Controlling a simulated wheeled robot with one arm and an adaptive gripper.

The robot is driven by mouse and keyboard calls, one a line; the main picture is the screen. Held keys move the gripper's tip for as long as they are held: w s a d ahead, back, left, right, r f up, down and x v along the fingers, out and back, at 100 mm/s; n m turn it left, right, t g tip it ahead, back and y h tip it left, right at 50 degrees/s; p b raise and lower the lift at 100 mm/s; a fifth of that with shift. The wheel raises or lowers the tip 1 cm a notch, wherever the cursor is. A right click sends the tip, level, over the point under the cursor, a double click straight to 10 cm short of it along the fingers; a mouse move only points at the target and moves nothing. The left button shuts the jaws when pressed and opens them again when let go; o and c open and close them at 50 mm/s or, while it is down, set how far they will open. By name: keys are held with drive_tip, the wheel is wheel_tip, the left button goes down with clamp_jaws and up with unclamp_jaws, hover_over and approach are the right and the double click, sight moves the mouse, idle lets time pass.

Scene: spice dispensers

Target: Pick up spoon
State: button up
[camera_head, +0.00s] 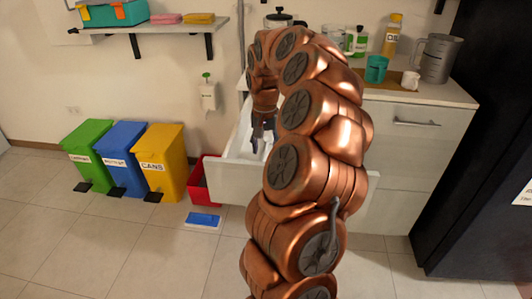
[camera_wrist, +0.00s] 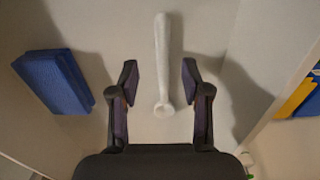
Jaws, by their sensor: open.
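A pale, long, thin spoon (camera_wrist: 163,65) lies in the drawer in the wrist view, pointing away from me, with a rounded end (camera_wrist: 163,107) nearest my gripper. My gripper (camera_wrist: 160,75) is open, with one dark finger on each side of the spoon and a gap to both. How far the fingertips are above the drawer floor I cannot tell. In the head view my gripper (camera_head: 263,137) points down into the open white drawer (camera_head: 240,178). The spoon is not clear there.
A blue block (camera_wrist: 54,82) lies left of the spoon in the wrist view. The drawer's side wall (camera_wrist: 272,65) rises at right. In the head view, green, blue and yellow bins (camera_head: 158,160) stand left, a red bin (camera_head: 204,180) beside the drawer. The counter (camera_head: 440,92) holds cups and jars.

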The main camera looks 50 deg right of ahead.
sight(264, 160)
wheel_tip(264, 160, down, 4)
drive_tip(key=shift+a+f, duration=0.1)
drive_tip(key=shift+a, duration=0.05)
clamp_jaws()
idle(0.4)
